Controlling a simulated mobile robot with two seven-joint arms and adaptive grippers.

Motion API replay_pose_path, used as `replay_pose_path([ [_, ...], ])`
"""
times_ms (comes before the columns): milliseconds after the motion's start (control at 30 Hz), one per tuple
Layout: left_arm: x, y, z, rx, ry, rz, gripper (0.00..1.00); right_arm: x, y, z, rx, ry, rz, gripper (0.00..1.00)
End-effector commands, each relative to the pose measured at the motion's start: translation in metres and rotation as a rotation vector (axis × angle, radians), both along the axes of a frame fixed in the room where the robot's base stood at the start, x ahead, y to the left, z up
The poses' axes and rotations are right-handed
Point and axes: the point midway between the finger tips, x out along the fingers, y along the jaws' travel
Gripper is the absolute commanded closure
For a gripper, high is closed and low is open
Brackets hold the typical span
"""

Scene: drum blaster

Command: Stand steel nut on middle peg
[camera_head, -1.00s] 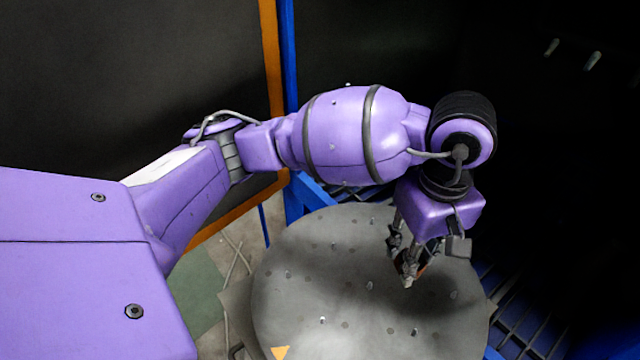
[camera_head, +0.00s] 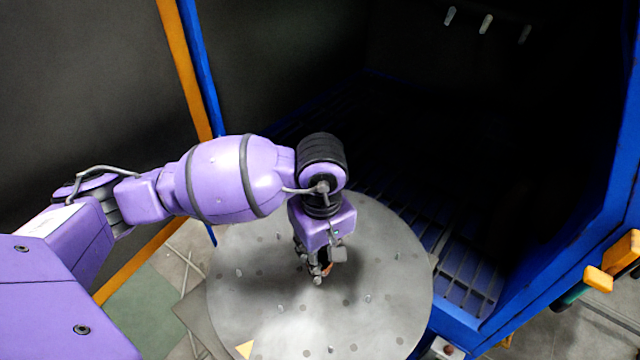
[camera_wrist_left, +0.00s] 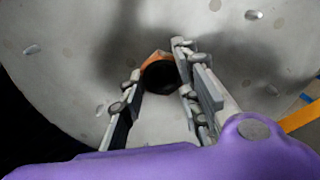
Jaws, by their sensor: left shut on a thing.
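My left gripper (camera_head: 318,278) is shut on the steel nut, low over the round grey table. The nut (camera_wrist_left: 151,61) shows in the left wrist view as a rusty orange rim around a dark hole, between the two fingers (camera_wrist_left: 160,88). In the head view only a small orange bit of it (camera_head: 327,269) shows beside the fingers; the rest is hidden. I cannot tell whether it touches the table. Three pale pegs stick out in the dark cabinet at the upper right; the middle peg (camera_head: 486,24) is well away from the gripper. My right gripper is not in view.
The round table (camera_head: 400,300) has small studs and holes. Behind it lies the dark cabinet with a slatted grid floor (camera_head: 470,280). A blue frame edge (camera_head: 575,240) bounds it at right, and a blue post (camera_head: 200,70) with an orange strip stands at left.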

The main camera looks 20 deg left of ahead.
Motion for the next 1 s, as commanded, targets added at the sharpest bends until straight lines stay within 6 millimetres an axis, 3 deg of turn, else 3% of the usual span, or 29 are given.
replay_pose_path([
  [133, 0.001, 0.000, -0.004, 0.001, -0.001, -0.001, 1.00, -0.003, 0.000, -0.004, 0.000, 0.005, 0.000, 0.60],
  [167, 0.000, 0.000, -0.003, 0.001, -0.001, 0.000, 0.67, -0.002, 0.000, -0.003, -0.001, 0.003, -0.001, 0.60],
  [300, 0.001, 0.000, -0.002, 0.000, -0.001, 0.000, 0.51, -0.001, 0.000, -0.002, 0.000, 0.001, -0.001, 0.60],
  [700, 0.002, -0.001, 0.007, -0.001, -0.006, -0.001, 0.51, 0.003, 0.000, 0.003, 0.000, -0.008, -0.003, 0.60],
  [1000, 0.002, 0.000, 0.066, 0.000, -0.008, -0.003, 0.51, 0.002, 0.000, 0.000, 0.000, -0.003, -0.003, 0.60],
])
